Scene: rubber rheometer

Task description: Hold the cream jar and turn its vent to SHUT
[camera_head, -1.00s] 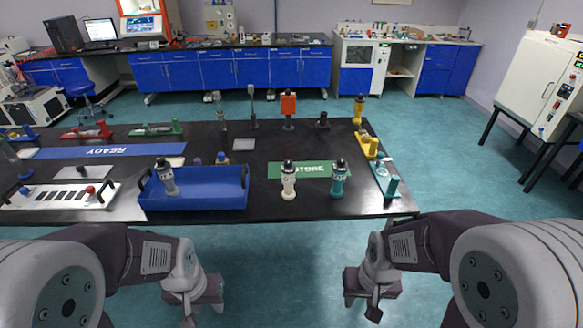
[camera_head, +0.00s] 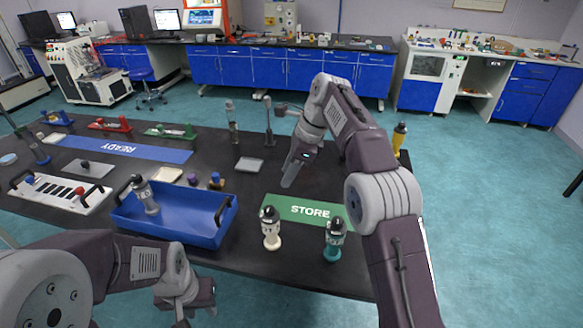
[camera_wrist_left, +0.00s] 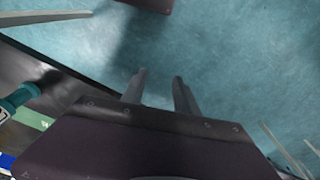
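The cream jar (camera_head: 271,233) stands upright with a black top at the near left edge of the green STORE mat (camera_head: 300,208). Its vent setting is too small to read. My right gripper (camera_head: 291,178) is above the table, beyond the cream jar and apart from it; its finger gap is not clear. My left gripper (camera_head: 198,308) is low in front of the table's near edge, left of the jar. In the left wrist view my left gripper (camera_wrist_left: 158,88) has its two fingers apart with nothing between them.
A teal jar (camera_head: 333,243) stands right of the cream jar. A blue tray (camera_head: 205,232) with a grey jar (camera_head: 145,196) in it lies to the left. A grey post (camera_head: 268,125) and a yellow bottle (camera_head: 398,138) stand further back. Bare table lies between tray and mat.

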